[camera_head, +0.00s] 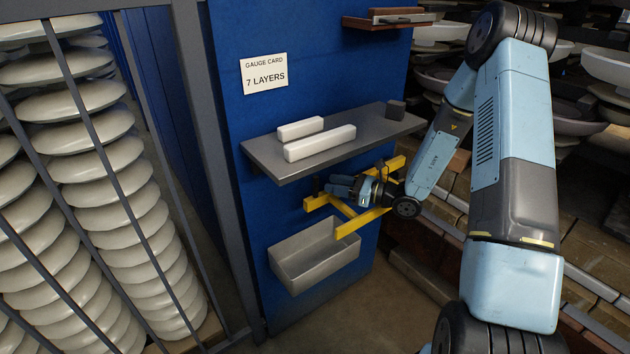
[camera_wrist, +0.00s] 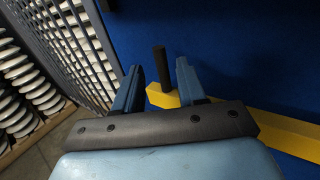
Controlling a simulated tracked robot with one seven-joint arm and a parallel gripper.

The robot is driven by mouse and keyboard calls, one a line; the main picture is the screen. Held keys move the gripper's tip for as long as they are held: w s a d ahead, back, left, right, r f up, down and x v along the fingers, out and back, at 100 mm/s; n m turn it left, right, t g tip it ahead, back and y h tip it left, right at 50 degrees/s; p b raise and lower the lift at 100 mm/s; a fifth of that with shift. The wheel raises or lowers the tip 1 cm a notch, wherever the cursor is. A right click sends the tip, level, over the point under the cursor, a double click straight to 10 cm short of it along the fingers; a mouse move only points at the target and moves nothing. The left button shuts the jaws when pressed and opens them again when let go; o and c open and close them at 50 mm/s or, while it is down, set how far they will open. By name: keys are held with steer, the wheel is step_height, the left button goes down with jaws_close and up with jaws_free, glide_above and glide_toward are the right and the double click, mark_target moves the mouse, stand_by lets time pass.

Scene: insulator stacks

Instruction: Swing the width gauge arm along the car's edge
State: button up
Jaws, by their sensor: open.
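The yellow gauge arm (camera_head: 362,222) is mounted low on the blue panel, below the grey shelf; it is a frame of yellow bars. In the wrist view a yellow bar (camera_wrist: 285,131) runs to the right behind my fingers, and a black upright handle (camera_wrist: 162,68) stands at its left end. My gripper (camera_head: 342,188) is at the yellow frame in the head view. In the wrist view my gripper (camera_wrist: 158,80) is open, with the black handle between and beyond its two blue fingers. I cannot tell whether either finger touches it. The car's edge is not clearly identifiable.
A grey shelf (camera_head: 270,158) with two white blocks (camera_head: 320,143) and a dark block (camera_head: 396,110) juts out above my gripper. A grey open bin (camera_head: 300,272) hangs below. White insulator stacks (camera_head: 130,190) stand behind bars at left. Shelves of dishes (camera_head: 600,65) fill the right.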

mark_target(316, 197)
steer(key=x, duration=0.6)
steer(key=shift+w+a, duration=0.1)
steer(key=shift+a, duration=0.15)
jaws_close()
stand_by(0.4)
